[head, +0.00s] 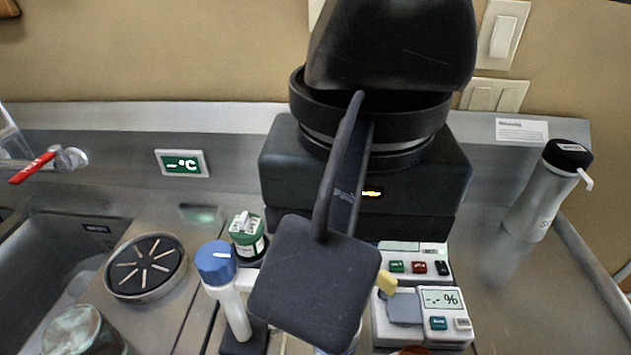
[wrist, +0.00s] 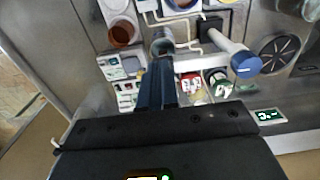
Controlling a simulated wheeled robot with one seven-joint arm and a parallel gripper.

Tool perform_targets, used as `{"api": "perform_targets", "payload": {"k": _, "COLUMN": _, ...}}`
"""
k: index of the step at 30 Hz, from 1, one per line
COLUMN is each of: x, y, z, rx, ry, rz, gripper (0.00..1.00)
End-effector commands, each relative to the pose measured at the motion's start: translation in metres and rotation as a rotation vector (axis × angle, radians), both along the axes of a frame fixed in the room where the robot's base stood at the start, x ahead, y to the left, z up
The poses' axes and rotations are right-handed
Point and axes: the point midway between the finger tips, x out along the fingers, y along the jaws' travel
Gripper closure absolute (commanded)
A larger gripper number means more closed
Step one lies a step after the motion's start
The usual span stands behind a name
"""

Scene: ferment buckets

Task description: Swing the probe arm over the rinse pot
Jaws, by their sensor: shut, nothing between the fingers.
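My gripper (head: 315,285) is shut and empty in the middle of the head view; its dark square end hides part of the counter. In the wrist view its fingers (wrist: 158,68) lie together, over or near a small grey round vessel (wrist: 162,42). Left of my gripper in the head view is a white arm with a blue cap (head: 215,262) on a black base, which looks like the probe arm. It also shows in the wrist view (wrist: 245,65), right of the fingers and apart from them. I cannot tell for sure which vessel is the rinse pot.
A green-lidded jar (head: 247,236) stands behind the blue cap. A percent meter (head: 438,318) and a button box (head: 415,262) stand right of my gripper. A round black drain (head: 146,267), a sink (head: 55,260) and a greenish pot (head: 82,332) are left. A steel bottle (head: 545,195) stands far right.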

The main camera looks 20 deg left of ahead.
Motion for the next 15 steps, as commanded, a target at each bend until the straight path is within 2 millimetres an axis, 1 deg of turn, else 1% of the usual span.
{"api": "perform_targets", "payload": {"k": 7, "x": -0.011, "y": 0.000, "z": 0.001, "rx": 0.000, "ry": 0.001, "rz": 0.002, "gripper": 1.00}}
{"api": "perform_targets", "payload": {"k": 11, "x": -0.013, "y": 0.000, "z": 0.001, "rx": 0.000, "ry": 0.000, "rz": 0.001, "gripper": 1.00}}
{"api": "perform_targets", "payload": {"k": 15, "x": -0.013, "y": 0.000, "z": 0.007, "rx": 0.000, "ry": 0.000, "rz": 0.001, "gripper": 1.00}}
